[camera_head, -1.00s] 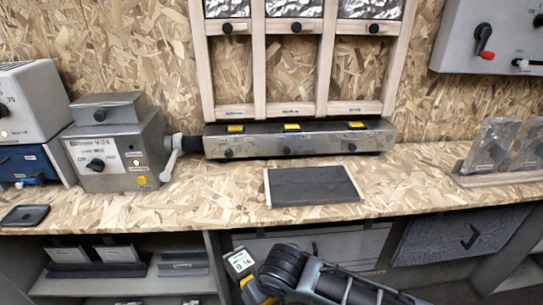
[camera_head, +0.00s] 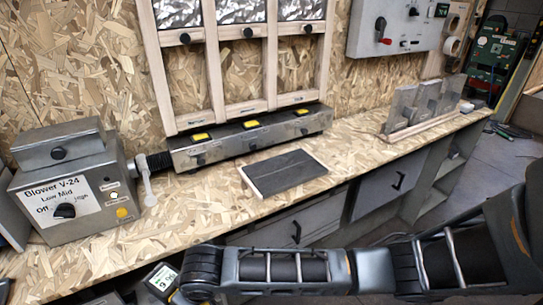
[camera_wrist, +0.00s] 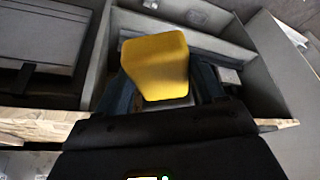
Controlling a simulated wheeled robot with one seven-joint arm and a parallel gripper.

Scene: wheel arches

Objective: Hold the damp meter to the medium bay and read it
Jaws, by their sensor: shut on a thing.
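The damp meter (camera_wrist: 155,62) is a yellow block held between the two dark fingers of my gripper (camera_wrist: 162,88) in the wrist view. In the head view the meter's small display (camera_head: 162,279) shows at the bottom left, tilted, with a 9 and further marks too small to read surely. My gripper is shut on it, below and in front of the bench edge, apart from the bays. The wooden frame (camera_head: 211,80) has three bays side by side, with silvery foil above and bare board below. Its small labels are too small to read, including on the middle bay (camera_head: 238,65).
A long metal duct box (camera_head: 250,137) runs below the bays, joined by a hose to the blower (camera_head: 75,190). A dark slab (camera_head: 285,172) lies on the bench. Panels in a rack (camera_head: 425,105) stand at right. Drawers and shelves lie under the bench.

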